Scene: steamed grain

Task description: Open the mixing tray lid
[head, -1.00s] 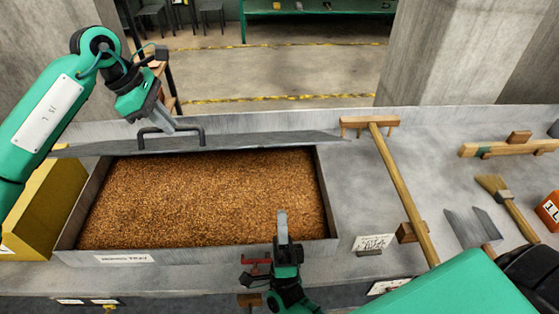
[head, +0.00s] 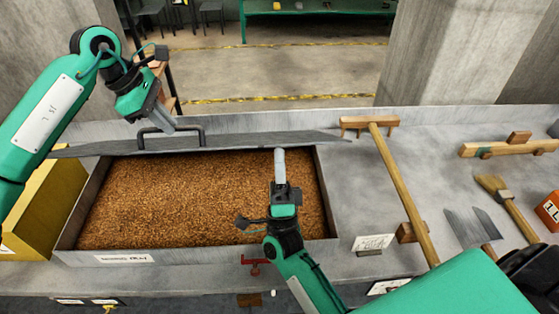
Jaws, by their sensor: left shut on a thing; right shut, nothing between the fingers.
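The mixing tray (head: 72,220) stands on the bench, full of brown grain (head: 190,195). Its grey lid (head: 240,142) is raised at the back of the tray and shows as a thin, nearly edge-on strip. My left gripper (head: 168,128) is shut on the dark lid handle (head: 204,136) at the lid's left part. My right gripper (head: 280,153) is shut and empty above the right part of the grain. Its tip overlaps the lid's front edge in the picture; I cannot tell if they touch.
A yellow bin (head: 50,215) stands left of the tray. A wooden rake (head: 400,185) lies to the right, with a brush (head: 505,200) and a metal scraper (head: 470,225) further right. A concrete column (head: 430,60) rises behind the bench.

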